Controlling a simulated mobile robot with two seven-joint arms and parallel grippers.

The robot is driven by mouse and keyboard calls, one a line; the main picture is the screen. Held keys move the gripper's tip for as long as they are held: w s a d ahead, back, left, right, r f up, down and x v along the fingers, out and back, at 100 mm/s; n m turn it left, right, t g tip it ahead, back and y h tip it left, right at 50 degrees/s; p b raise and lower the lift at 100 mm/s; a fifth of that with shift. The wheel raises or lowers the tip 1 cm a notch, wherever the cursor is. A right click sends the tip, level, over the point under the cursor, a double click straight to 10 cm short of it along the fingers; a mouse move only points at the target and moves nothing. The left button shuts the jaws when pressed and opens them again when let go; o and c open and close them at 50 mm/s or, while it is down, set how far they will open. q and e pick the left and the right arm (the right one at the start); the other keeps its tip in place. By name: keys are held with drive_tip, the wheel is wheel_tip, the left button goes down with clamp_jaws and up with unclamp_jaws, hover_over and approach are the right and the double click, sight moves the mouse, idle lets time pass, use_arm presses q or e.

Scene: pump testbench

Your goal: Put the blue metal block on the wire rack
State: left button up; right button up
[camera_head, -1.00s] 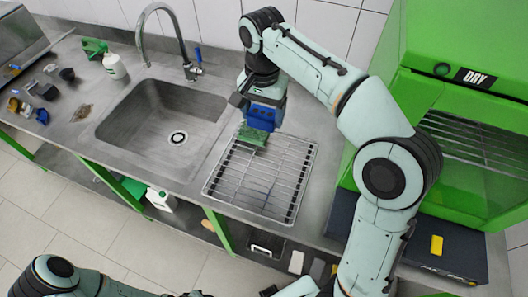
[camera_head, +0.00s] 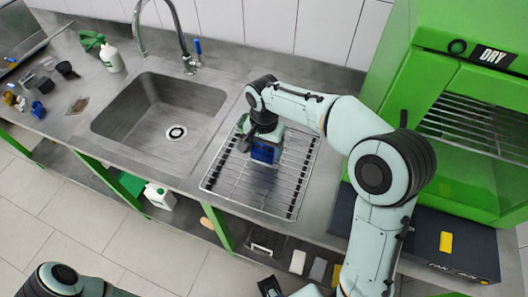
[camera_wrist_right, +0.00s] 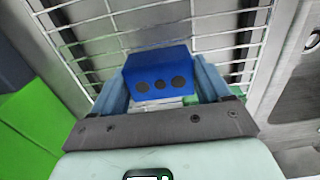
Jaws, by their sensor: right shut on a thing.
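The blue metal block (camera_head: 265,154) has dark round holes in the face seen in the right wrist view (camera_wrist_right: 160,72). My right gripper (camera_head: 262,147) is shut on it, with one finger on each side. The block is over the upper middle part of the wire rack (camera_head: 290,196), close to its bars. I cannot tell whether it touches them. The rack lies flat on the steel counter, and its wires also show in the right wrist view (camera_wrist_right: 90,32).
The sink (camera_head: 150,118) with its tap is left of the rack. The green dryer (camera_head: 450,130) stands to the right, with a dark box (camera_head: 462,245) at its front. The rack's lower part is bare. A white bottle (camera_head: 112,58) and small parts are at far left.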

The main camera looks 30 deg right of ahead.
sight(264, 149)
use_arm(q)
drive_tip(key=shift+f, duration=0.15)
use_arm(e)
drive_tip(key=shift+f, duration=0.85)
drive_tip(key=shift+f, duration=0.15)
drive_tip(key=o, duration=1.2)
use_arm(q)
drive_tip(key=shift+w+r+p, duration=0.3)
drive_tip(key=shift+r+p, duration=0.2)
drive_tip(key=shift+r, duration=0.1)
drive_tip(key=shift+w+r+p, duration=0.25)
drive_tip(key=shift+r+p, duration=0.2)
drive_tip(key=shift+r, duration=0.1)
use_arm(e)
wheel_tip(264, 149, up, 12)
drive_tip(key=shift+r, duration=0.15)
use_arm(q)
drive_tip(key=shift+s, duration=0.15)
